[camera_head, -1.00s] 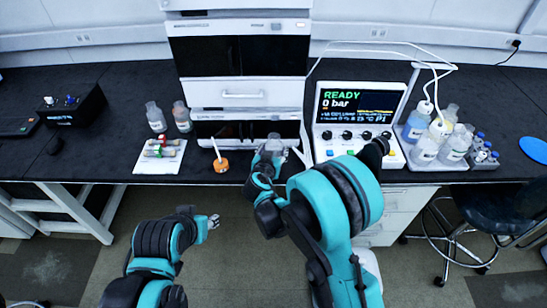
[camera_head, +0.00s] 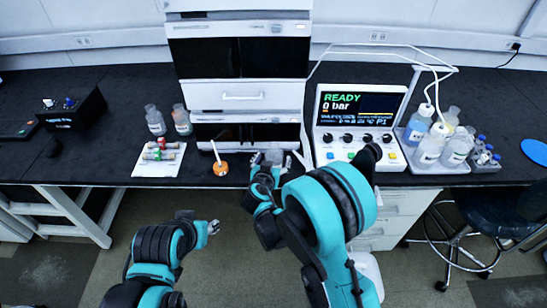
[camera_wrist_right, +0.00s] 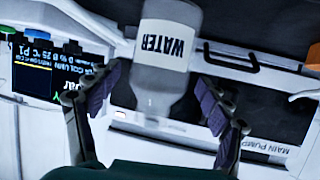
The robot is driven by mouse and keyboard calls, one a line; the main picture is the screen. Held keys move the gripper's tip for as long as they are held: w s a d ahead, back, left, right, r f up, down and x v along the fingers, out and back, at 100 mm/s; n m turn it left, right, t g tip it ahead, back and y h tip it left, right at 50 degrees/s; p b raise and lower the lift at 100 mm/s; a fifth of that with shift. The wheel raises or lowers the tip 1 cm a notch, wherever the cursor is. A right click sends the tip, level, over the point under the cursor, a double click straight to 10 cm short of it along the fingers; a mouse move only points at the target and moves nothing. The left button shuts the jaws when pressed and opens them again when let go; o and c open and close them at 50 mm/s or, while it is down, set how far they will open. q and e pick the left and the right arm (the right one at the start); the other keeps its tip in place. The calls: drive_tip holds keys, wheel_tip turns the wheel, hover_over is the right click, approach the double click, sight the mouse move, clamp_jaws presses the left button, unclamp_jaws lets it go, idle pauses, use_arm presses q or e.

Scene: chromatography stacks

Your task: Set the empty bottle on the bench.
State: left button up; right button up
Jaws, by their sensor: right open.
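A clear bottle with a white WATER label (camera_wrist_right: 165,42) shows in the right wrist view, upside down in that picture. No liquid is clear in it. My right gripper (camera_wrist_right: 158,108) is open, with one finger on each side of the bottle. In the head view the bottle (camera_head: 274,156) is small and partly hidden by my right gripper (camera_head: 270,175), at the front of the bench (camera_head: 120,105). Whether its base touches the bench is hidden. My left gripper (camera_head: 212,227) is low, in front of the bench, away from the bottle.
The instrument stack (camera_head: 240,95) stands just behind the bottle. A control unit with a READY screen (camera_head: 355,108) is to the right. An orange holder (camera_head: 220,168) is close on the left, beside a white mat with vials (camera_head: 145,170). A bottle tray (camera_head: 430,168) is further right.

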drive_tip(key=p+v, duration=0.3)
drive_tip(key=v, duration=0.8)
drive_tip(key=s+d+r+g, duration=0.2)
drive_tip(key=d+r, duration=0.1)
drive_tip(key=d, duration=0.4)
drive_tip(key=s+d+r+g, duration=0.2)
drive_tip(key=s+d+r, duration=0.1)
drive_tip(key=d, duration=0.4)
drive_tip(key=s+d+r+n+g+y, duration=0.1)
drive_tip(key=s+d, duration=0.2)
drive_tip(key=s, duration=0.4)
drive_tip(key=s+d+r+n+g+y, duration=0.1)
drive_tip(key=s+d, duration=0.2)
drive_tip(key=s, duration=0.5)
drive_tip(key=shift+s+r+y, duration=0.2)
drive_tip(key=shift+r+y, duration=0.1)
drive_tip(key=shift+r, duration=0.05)
